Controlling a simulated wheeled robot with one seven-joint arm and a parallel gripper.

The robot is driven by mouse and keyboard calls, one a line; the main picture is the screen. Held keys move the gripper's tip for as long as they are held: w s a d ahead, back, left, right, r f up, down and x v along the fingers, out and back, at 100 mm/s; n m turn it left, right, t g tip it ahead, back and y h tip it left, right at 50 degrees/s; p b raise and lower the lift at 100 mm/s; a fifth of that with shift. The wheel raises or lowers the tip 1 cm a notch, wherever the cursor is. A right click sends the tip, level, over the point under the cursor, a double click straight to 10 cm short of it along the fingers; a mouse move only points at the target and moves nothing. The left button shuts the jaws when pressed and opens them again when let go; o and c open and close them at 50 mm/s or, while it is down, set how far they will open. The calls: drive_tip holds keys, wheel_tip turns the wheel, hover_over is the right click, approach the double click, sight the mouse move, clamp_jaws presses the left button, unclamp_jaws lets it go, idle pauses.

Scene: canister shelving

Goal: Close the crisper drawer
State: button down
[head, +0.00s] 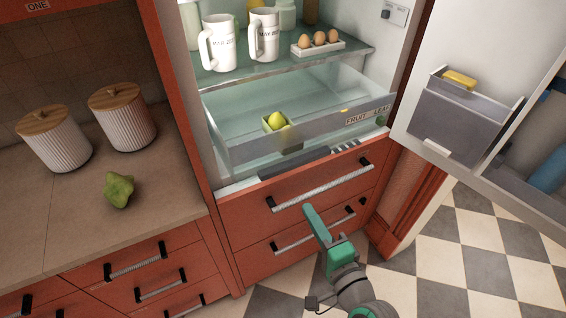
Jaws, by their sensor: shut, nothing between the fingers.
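The crisper drawer (313,136) is pulled out of the open fridge, below the glass shelf. It is clear, with a label reading FRUIT and LEAF on its front. A small box with a yellow-green fruit (276,121) sits inside it. My gripper (309,209) is shut and empty, with green fingers. It is below the crisper drawer, in front of the red lower drawers, and appears apart from the crisper.
The fridge door (403,137) stands open at the right, with a grey bin (455,125) on it. Two mugs and an egg tray (318,47) stand on the glass shelf (290,67). The counter (165,205) at left holds two ribbed canisters and a green fruit (118,190). Checkered floor is clear at lower right.

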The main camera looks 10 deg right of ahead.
wheel_tip(320, 180, up, 5)
drive_tip(key=y, duration=0.2)
approach(276, 155)
drive_tip(key=x, duration=0.6)
drive_tip(key=shift+w, duration=0.2)
